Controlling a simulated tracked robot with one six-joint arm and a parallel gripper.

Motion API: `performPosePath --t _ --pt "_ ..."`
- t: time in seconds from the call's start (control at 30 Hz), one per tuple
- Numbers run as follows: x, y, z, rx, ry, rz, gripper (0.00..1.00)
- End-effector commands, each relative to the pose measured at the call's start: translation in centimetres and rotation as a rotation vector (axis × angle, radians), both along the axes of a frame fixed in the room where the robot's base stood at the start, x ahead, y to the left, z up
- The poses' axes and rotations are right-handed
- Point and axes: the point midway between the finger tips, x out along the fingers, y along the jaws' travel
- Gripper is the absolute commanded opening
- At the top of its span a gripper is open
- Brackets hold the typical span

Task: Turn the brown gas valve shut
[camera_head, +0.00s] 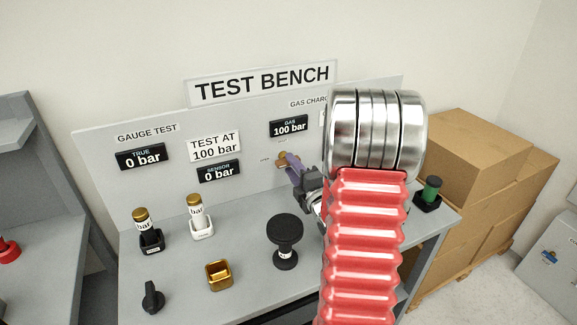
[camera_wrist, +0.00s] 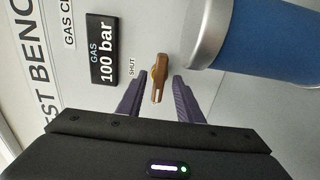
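The brown gas valve (camera_wrist: 158,72) is a small handle on the grey upright panel, beside a SHUT label (camera_wrist: 132,68). In the wrist view its long side runs roughly up and down the picture. My gripper (camera_wrist: 160,79) is open, with one purple finger on each side of the handle and a visible gap on both sides. In the head view my gripper (camera_head: 293,163) is at the panel and partly covers the brown valve (camera_head: 282,157). The gas display (camera_wrist: 102,50) reads 100 bar.
A blue cylinder with a silver collar (camera_wrist: 202,38) stands close to the right finger in the wrist view. A black round-topped knob (camera_head: 286,229), a brass square cup (camera_head: 219,275) and two gauges (camera_head: 149,228) (camera_head: 199,217) stand on the bench. My red arm hides the bench's right part.

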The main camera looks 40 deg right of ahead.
Motion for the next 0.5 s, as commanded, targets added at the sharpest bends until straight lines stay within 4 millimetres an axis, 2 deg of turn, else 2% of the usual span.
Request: performPosePath --t 0.23,0.5 --pt "-0.01 -0.02 0.0 0.0 0.0 0.0 0.32" --pt "-0.01 0.0 0.0 0.0 0.0 0.0 0.13"
